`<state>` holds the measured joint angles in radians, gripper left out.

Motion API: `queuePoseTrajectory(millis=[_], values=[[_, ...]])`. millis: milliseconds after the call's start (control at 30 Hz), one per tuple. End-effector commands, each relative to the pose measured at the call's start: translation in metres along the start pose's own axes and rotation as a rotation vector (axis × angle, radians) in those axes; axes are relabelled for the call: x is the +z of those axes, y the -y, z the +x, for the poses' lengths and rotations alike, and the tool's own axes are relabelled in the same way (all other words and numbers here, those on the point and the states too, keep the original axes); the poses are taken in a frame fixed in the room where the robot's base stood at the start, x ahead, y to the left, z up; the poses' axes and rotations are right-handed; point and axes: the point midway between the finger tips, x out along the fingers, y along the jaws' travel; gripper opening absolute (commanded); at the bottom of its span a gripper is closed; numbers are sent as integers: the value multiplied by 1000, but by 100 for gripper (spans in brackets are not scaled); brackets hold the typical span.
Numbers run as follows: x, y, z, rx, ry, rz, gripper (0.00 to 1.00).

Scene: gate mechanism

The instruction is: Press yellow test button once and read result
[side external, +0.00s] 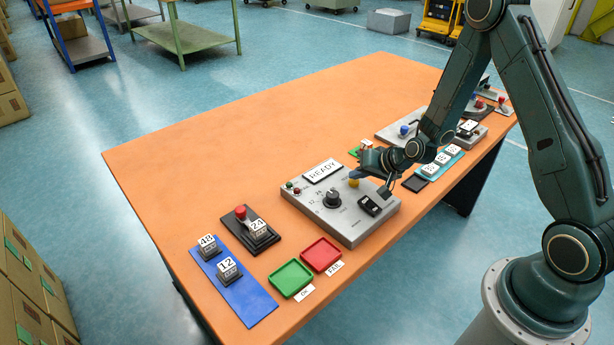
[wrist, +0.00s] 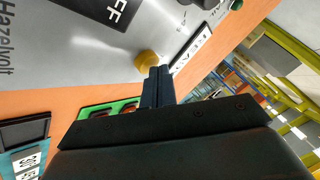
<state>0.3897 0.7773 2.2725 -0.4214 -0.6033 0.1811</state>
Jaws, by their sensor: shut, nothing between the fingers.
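The grey test panel (side external: 340,228) has a white display reading READY (side external: 322,171), a black dial (side external: 333,198) and a black switch block (side external: 370,205). The yellow button (side external: 354,183) is at its far right part; it also shows in the wrist view (wrist: 147,60). My gripper (side external: 355,174) is shut and empty, its tips right by the yellow button. In the wrist view the fingertips (wrist: 159,71) overlap the button's edge. I cannot tell whether they touch it. The switch label (wrist: 105,8) shows "FF" there.
A green tray (side external: 291,279) and a red tray (side external: 321,255) lie in front of the panel. A blue mat (side external: 238,285) with blocks marked 48 and 12, and a black holder (side external: 251,231) with block 24, are at left. The table's far left is clear.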

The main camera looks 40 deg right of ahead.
Motion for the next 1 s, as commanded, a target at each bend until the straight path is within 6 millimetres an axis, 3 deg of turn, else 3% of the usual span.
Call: queuePoseTrajectory(millis=[667, 1000], values=[[1, -1, 1, 0, 2, 0, 0], [-5, 5, -7, 0, 1, 1, 0]])
